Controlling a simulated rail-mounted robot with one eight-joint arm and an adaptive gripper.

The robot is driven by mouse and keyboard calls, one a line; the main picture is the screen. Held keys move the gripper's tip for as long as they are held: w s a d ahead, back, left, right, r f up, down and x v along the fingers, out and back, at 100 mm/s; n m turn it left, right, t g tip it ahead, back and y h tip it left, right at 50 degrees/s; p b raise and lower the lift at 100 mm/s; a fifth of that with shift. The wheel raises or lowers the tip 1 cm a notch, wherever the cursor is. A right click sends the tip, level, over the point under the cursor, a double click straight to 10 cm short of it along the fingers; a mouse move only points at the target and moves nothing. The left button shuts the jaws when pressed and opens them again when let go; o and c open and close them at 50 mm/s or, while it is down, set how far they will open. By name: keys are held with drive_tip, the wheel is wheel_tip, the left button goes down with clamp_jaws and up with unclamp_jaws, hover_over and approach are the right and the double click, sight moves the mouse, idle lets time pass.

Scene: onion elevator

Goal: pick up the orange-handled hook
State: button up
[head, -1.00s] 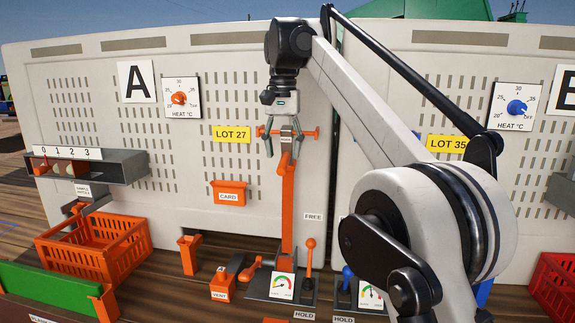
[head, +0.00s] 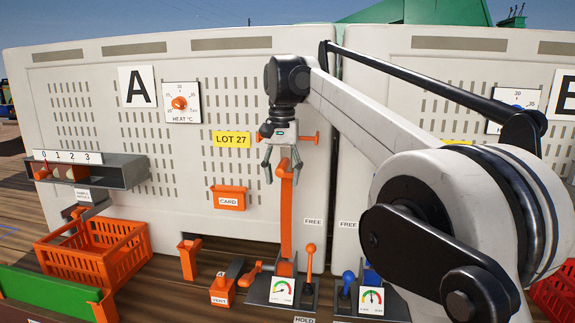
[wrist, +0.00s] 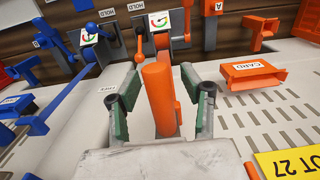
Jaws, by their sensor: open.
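My gripper (head: 282,178) is open and points down beside panel A. In the wrist view its two green-padded fingers (wrist: 160,77) stand on either side of an orange cylindrical upright (wrist: 159,100), with gaps visible between pads and cylinder. In the head view this orange upright (head: 286,220) rises from the gauge base to between the fingers. A short orange bar end (head: 309,138) sticks out behind the gripper. No hook shape is plainly visible; I cannot tell whether the upright is the hook's handle.
The panel wall (head: 180,220) stands close behind my gripper. An orange card holder (head: 228,196) is to the left. An orange lever (head: 310,258) stands right of the upright's foot. An orange crate (head: 75,262) is at far left. Blue fittings (wrist: 35,118) lie left in the wrist view.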

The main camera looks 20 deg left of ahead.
drive_tip(key=shift+c, duration=0.5)
clamp_jaws()
drive_tip(key=shift+r, duration=0.1)
